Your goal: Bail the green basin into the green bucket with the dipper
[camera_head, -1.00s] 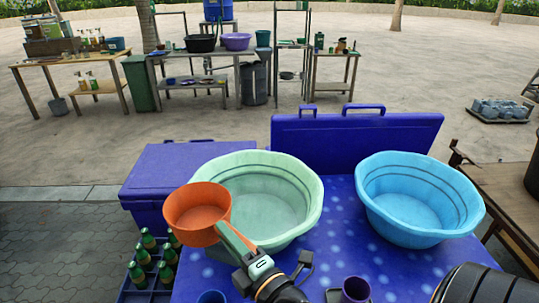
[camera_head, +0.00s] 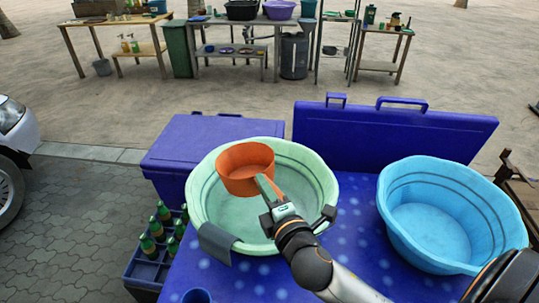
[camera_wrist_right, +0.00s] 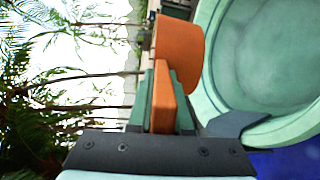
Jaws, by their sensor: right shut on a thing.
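The orange dipper (camera_head: 245,170) is in my right gripper (camera_head: 270,196), which is shut on its handle. The dipper's cup is over the back left part of the green basin (camera_head: 322,180), opening upward; I cannot tell whether it touches liquid. The wrist view shows the orange handle (camera_wrist_right: 164,100) between the fingers, with the basin (camera_wrist_right: 212,85) to the right. The pale green basin stands on the blue table; its inside looks greenish, and the liquid level is unclear. I cannot make out a green bucket for certain. My left gripper is not in view.
A blue basin (camera_head: 430,225) stands to the right. A grey cloth-like piece (camera_head: 217,243) hangs over the green basin's front rim. Behind are a blue chest (camera_head: 205,140) and an upright blue lid (camera_head: 390,135). A bottle crate (camera_head: 150,262) stands at left.

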